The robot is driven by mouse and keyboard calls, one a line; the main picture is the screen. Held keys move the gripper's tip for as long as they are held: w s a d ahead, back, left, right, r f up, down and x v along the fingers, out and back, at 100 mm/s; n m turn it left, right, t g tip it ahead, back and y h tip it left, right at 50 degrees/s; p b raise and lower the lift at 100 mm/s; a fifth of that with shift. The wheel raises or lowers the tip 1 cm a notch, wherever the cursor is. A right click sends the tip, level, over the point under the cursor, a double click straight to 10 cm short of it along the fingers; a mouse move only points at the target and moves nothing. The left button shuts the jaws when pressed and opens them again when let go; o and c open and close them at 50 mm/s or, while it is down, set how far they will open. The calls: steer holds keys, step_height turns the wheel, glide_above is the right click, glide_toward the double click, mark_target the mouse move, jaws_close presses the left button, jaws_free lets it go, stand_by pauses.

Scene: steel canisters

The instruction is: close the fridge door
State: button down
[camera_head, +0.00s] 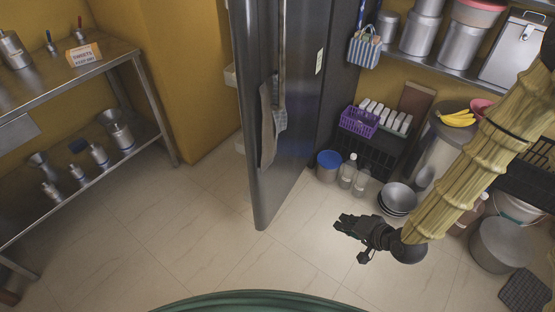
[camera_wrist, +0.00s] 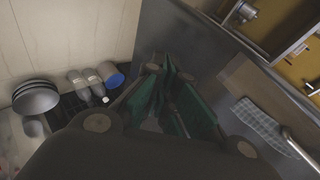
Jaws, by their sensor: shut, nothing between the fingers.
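The fridge door (camera_head: 302,120) is a tall dark grey panel that stands open in the head view, its free edge toward me. A long handle (camera_head: 282,50) with cloths hung on it is on the door's right-hand face. The door (camera_wrist: 205,60) also shows in the wrist view, with a checked cloth (camera_wrist: 258,117) and part of the handle at right. My gripper (camera_head: 344,225) is low over the floor, right of the door's lower part. Its green fingers (camera_wrist: 176,72) are shut and empty, pointing toward the door face; contact is unclear. The fridge interior is mostly hidden.
Stacked bowls (camera_head: 397,198), bottles (camera_head: 348,170) and a blue-lidded pot (camera_head: 328,165) stand on the floor behind my gripper. A purple basket (camera_head: 359,122) is behind them. A steel shelf unit (camera_head: 150,88) stands at left. Floor (camera_head: 200,235) left of the door is clear.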

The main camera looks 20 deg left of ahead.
steer(key=w+a+r+y+b, duration=0.6)
steer(key=w+a+r+b, duration=0.1)
steer(key=w+a+b, duration=0.1)
steer(key=n+g+y+b, duration=0.2)
steer(key=y+b, duration=0.1)
steer(key=b, duration=0.1)
glide_toward(268, 142)
steer(key=shift+g, duration=0.3)
steer(key=a+b, duration=0.1)
steer(key=a, duration=0.1)
steer(key=w+a+b, duration=0.1)
steer(key=a, duration=0.1)
steer(key=a+b, duration=0.1)
steer(key=shift+w+a+f, duration=0.35)
steer(key=shift+a, duration=0.05)
steer(key=shift+w+a+r+m+b, duration=0.1)
steer(key=shift+a+m+b, duration=0.25)
steer(key=shift+a, duration=0.15)
